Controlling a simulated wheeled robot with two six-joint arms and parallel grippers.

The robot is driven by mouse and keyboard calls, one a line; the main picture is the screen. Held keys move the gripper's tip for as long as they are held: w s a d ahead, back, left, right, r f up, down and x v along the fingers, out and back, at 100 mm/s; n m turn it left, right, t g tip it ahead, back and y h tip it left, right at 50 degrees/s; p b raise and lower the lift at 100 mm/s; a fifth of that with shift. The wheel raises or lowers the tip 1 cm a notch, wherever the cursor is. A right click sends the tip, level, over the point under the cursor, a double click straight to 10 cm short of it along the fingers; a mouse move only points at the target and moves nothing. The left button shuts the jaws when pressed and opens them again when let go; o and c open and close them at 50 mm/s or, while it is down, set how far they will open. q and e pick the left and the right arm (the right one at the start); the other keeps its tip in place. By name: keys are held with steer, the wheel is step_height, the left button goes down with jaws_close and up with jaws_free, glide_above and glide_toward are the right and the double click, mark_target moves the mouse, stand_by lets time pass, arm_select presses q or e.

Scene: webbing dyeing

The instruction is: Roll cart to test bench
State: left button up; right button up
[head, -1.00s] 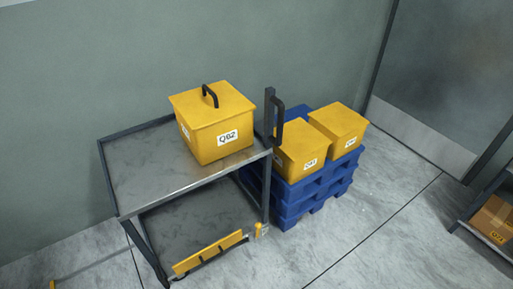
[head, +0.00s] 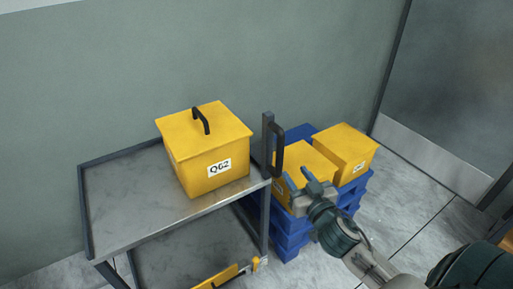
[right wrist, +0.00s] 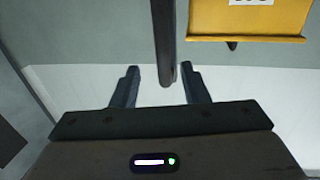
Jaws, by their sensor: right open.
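The cart (head: 120,205) has a dark frame and metal shelves and stands against the wall, left of centre in the head view. Its black handle (head: 279,152) rises upright at its right end. A yellow lidded box marked QB2 (head: 212,162) sits on the top shelf. My right gripper (head: 296,180) is open, just right of and below the handle. In the right wrist view a dark upright bar (right wrist: 165,45), apparently the handle, ends between the open fingers (right wrist: 160,80), with gaps on both sides. My left gripper is not in view.
Blue stacked pallets (head: 292,237) stand right beside the cart, bearing two yellow boxes, one of them nearer the door (head: 345,148). My right arm reaches over the floor in front of them. A grey door (head: 455,95) is at the right. Floor between is clear.

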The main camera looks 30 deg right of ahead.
mark_target(282, 153)
steer(key=w+p, duration=0.1)
steer(key=w, duration=0.5)
steer(key=w+p, duration=0.1)
steer(key=w, duration=0.2)
steer(key=shift+w+d+r+p, duration=0.15)
steer(key=shift+d+r+p, duration=0.2)
steer(key=shift+r, duration=0.05)
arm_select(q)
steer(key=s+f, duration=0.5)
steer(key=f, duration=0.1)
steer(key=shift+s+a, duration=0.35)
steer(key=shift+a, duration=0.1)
arm_select(e)
steer(key=shift+w+d+f, duration=0.1)
steer(key=shift+w, duration=0.6)
steer(key=shift+c, duration=0.4)
jaws_close()
